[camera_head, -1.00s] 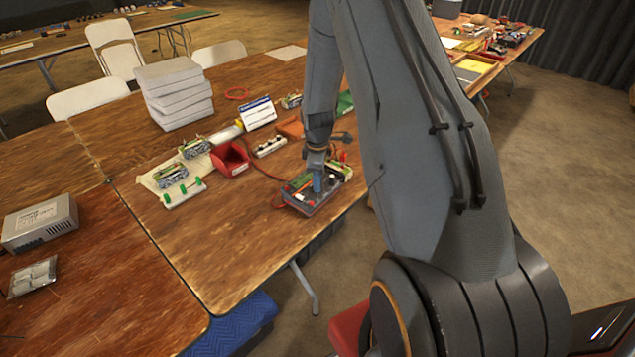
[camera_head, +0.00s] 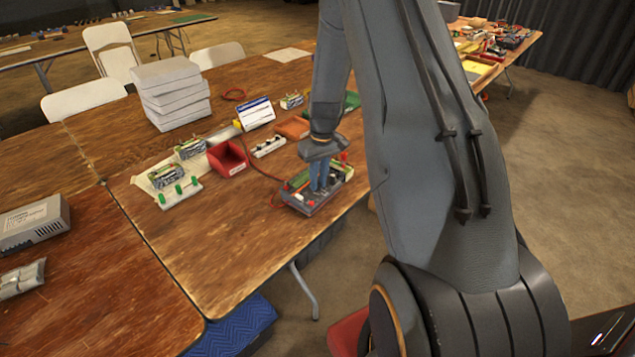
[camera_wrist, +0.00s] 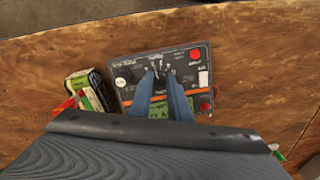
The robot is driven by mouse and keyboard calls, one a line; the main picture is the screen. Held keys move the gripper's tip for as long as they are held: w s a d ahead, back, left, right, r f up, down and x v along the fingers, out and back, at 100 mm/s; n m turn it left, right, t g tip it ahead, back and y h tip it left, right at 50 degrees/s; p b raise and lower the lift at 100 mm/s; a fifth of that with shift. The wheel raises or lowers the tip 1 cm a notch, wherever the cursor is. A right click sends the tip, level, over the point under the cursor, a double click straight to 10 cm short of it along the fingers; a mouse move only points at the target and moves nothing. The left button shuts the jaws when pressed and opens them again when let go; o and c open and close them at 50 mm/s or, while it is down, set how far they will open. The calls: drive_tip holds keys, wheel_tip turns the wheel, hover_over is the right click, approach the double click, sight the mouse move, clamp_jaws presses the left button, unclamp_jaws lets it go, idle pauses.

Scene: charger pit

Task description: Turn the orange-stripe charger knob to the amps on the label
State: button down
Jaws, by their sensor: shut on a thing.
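The charger (camera_head: 308,198) is a dark box near the front edge of the wooden table. In the wrist view, the charger (camera_wrist: 130,75) shows an orange stripe, a green screen (camera_wrist: 158,110), a red button (camera_wrist: 195,54) and a white part (camera_wrist: 203,79). My gripper (camera_head: 318,190) points down over its panel. In the wrist view, the tips of my gripper (camera_wrist: 160,74) are close together at a dark knob in the panel's upper middle. The fingers are shut on the knob and hide most of it. The panel print is too small to read.
A battery pack (camera_wrist: 85,92) with red leads lies right beside the charger. A red bin (camera_head: 228,160), a blue-and-white label card (camera_head: 256,113) and a white strip (camera_head: 268,147) stand behind it.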

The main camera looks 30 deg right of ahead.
sight(325, 189)
drive_tip(key=m+b, duration=0.1)
drive_tip(key=m, duration=0.5)
drive_tip(key=shift+d+y, duration=0.15)
drive_tip(key=shift+y, duration=0.25)
drive_tip(key=m, duration=0.6)
drive_tip(key=shift+t+y, duration=0.4)
drive_tip(key=shift+m, duration=0.4)
drive_tip(key=c, duration=1.7)
unclamp_jaws()
drive_tip(key=shift+o, duration=0.2)
drive_tip(key=shift+r, duration=0.1)
drive_tip(key=b+v, duration=0.2)
drive_tip(key=v, duration=0.5)
drive_tip(key=shift+r, duration=0.35)
drive_tip(key=shift+s, duration=0.15)
